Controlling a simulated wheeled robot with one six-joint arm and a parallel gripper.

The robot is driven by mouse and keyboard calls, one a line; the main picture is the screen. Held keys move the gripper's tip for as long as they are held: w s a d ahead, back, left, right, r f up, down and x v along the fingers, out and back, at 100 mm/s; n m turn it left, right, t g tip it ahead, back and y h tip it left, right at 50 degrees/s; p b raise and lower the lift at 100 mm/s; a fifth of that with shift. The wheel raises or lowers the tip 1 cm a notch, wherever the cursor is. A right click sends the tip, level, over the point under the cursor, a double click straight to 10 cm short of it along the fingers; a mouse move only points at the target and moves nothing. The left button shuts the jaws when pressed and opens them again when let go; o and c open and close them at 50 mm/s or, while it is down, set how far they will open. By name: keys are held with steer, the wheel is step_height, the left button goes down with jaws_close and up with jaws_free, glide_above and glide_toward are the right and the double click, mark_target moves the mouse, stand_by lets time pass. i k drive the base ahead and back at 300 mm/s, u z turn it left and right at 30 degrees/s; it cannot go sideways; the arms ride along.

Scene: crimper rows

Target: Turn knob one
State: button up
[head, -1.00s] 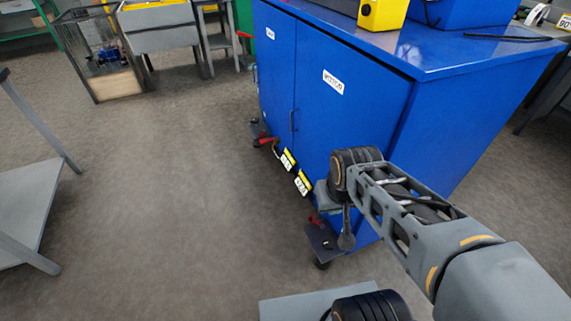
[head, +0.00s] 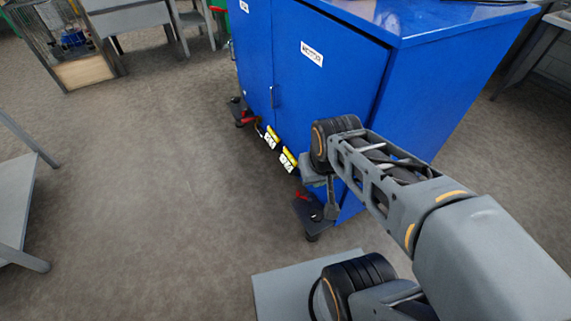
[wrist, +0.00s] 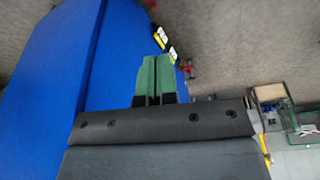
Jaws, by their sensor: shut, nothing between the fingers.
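I cannot make out knob one in either view. In the wrist view my gripper (wrist: 156,76) shows two green fingers pressed together with nothing between them. The fingers point along the side of the blue cabinet (wrist: 42,85), toward small yellow-and-white tags (wrist: 165,42) by its lower edge; I cannot tell how far away these are. In the head view my arm reaches in front of the blue cabinet (head: 335,95), and my gripper's fingers cannot be made out there.
The cabinet stands on dark casters (head: 311,216) with red levers. Two yellow-and-white tags (head: 280,150) hang along its lower front edge. A grey table (head: 18,195) stands at the left, and a wire cage cart (head: 65,45) at the far left. The floor between is clear.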

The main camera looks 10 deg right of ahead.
mark_target(236, 100)
steer(key=u, duration=0.45)
steer(key=k, duration=0.55)
steer(key=u, duration=0.7)
steer(key=i, duration=3.35)
steer(key=z, duration=0.85)
steer(key=i, duration=1.65)
steer(key=z, duration=0.4)
